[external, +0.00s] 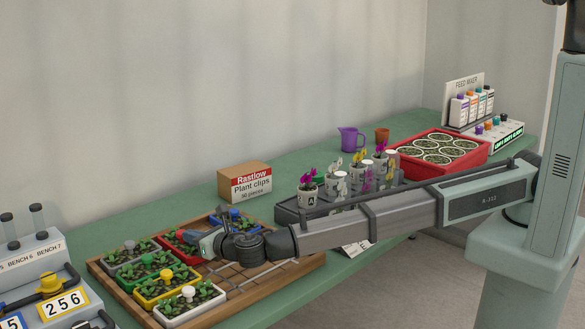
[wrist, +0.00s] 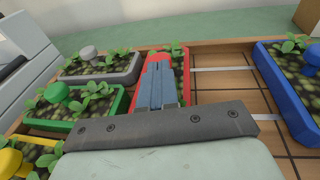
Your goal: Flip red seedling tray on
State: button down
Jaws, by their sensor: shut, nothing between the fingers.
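The red seedling tray (external: 172,246) sits at the back of the wooden board (external: 265,274), beside the grey and green trays. In the wrist view, the red seedling tray (wrist: 187,72) lies directly under my fingers, with seedlings showing at its far end. My gripper (external: 196,236) is over the tray's right side in the external view. In the wrist view, my gripper (wrist: 160,70) has its fingers together with nothing between them. Something red shows at the fingertips, but its knob is mostly hidden. I cannot tell whether the fingers touch it.
Grey (wrist: 100,68), green (wrist: 75,108) and yellow (wrist: 28,155) trays with knobs stand left. The white tray (external: 192,310) is at the front. A blue tray (wrist: 272,85) stands right, across bare board with rails. A plant clips box (external: 244,183) stands behind.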

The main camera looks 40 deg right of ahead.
jog(key=shift+w+r, duration=0.1)
jog(key=shift+w, duration=0.25)
jog(key=v, duration=1.4)
jog(key=shift+s, duration=0.35)
jog(key=shift+a, duration=0.1)
